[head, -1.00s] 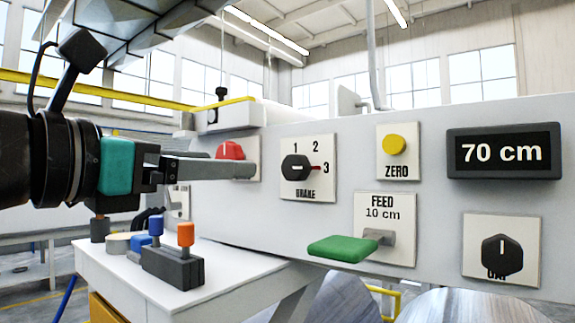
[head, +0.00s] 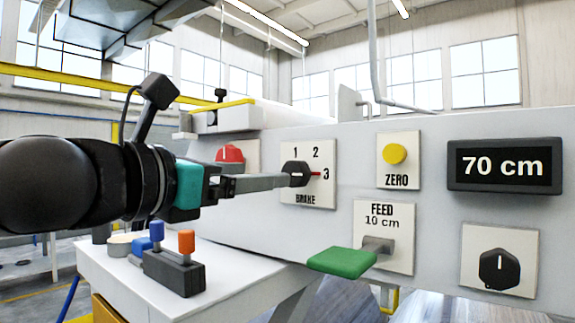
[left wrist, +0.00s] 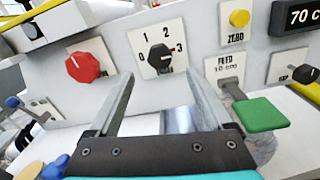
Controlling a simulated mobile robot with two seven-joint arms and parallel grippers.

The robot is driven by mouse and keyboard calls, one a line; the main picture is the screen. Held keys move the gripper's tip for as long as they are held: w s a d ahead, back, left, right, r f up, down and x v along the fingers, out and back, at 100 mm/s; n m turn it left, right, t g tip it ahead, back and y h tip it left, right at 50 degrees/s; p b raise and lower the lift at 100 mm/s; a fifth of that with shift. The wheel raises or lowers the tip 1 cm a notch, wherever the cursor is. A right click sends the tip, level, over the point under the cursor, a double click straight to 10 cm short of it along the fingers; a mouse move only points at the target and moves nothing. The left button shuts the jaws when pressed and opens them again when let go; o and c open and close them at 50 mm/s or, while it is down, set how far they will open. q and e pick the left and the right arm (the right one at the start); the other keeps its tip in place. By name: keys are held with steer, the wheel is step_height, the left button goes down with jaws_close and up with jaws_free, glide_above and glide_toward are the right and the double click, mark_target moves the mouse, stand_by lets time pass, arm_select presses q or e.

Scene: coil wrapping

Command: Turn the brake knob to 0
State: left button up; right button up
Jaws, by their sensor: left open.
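The black brake knob (head: 297,173) sits on a white plate (head: 318,195) marked BRAKE on the grey panel. Its red pointer mark is at 3. The knob also shows in the left wrist view (left wrist: 160,58), with 0, 1, 2 and 3 around it; the 0 is at lower left. My left gripper (head: 288,180) reaches in from the left, its fingertips overlapping the knob's left side in the head view. In the left wrist view the gripper (left wrist: 160,76) is open and empty, with the knob ahead between its fingertips. Contact cannot be told. My right gripper is not in view.
A red knob (left wrist: 84,67) is left of the brake plate. To the right are a yellow ZERO button (head: 395,154), a green feed lever (head: 342,262) sticking out, a 70 cm display (head: 504,166) and another black knob (head: 499,269). A white side table (head: 222,271) holds a block with pegs.

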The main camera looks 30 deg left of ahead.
mark_target(292, 172)
arm_select(q)
steer(key=shift+w+d+r+p, duration=0.1)
steer(key=shift+w+r+p, duration=0.05)
steer(key=shift+w+p, duration=3.35)
steer(key=shift+w, duration=0.75)
jaws_close()
